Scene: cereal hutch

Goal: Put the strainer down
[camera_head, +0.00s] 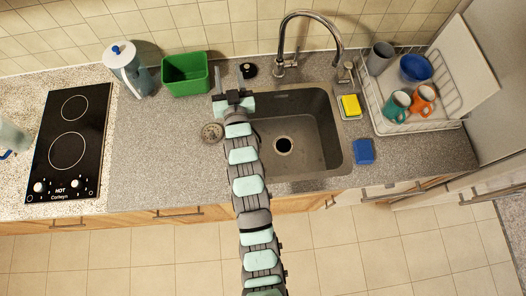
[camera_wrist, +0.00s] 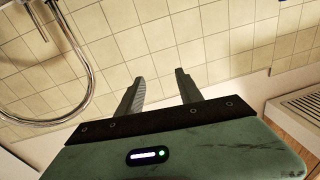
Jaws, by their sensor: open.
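The strainer (camera_head: 212,132) is a small round metal disc lying flat on the grey counter, just left of the sink (camera_head: 335,125). My gripper (camera_head: 229,82) is above the back left corner of the sink, beyond the strainer and apart from it. In the wrist view my gripper (camera_wrist: 160,88) has its two fingers spread with nothing between them, and tiled wall shows behind. The strainer does not show in the wrist view.
A green bin (camera_head: 186,75) and a pitcher (camera_head: 128,68) stand left of my gripper. The faucet (camera_head: 310,15) rises behind the sink. A dish rack (camera_head: 410,125) with mugs is at right. Counter left of the strainer is clear up to the cooktop (camera_head: 70,140).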

